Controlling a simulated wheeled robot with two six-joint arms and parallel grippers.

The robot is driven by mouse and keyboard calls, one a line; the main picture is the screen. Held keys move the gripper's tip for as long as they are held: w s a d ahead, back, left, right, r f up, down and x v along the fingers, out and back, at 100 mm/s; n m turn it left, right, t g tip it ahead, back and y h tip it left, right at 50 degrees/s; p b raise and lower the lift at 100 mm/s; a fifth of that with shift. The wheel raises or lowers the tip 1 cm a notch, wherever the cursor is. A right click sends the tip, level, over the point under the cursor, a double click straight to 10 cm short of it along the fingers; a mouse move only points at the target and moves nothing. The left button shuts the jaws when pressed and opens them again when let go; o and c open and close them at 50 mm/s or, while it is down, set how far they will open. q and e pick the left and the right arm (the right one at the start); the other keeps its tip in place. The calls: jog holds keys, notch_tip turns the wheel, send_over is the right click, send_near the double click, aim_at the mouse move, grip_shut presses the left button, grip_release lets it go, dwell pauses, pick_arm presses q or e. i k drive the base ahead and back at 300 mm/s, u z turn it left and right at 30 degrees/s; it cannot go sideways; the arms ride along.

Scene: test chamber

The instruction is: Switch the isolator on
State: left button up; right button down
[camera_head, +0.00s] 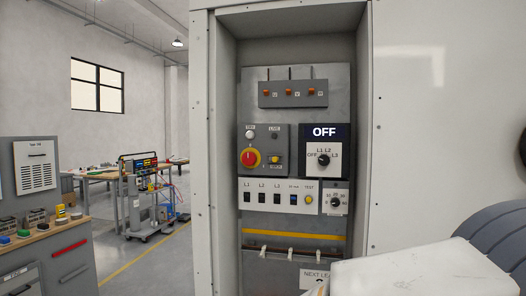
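An open grey cabinet holds an electrical panel (273,74). To the right, a dark display (324,132) reads OFF above a black selector knob (323,160) marked OFF, L1, L2, L3. Neither gripper is in view. A white link of my arm covers the lower right.
The cabinet's side walls flank the panel. A workbench (50,240) and a wheeled cart (145,195) stand at the left, with open floor between.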

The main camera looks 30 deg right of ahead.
aim_at(249, 158)
jog(key=z, duration=2.1)
jog(key=k, duration=0.8)
jog(key=u, duration=1.15)
jog(key=i, duration=0.5)
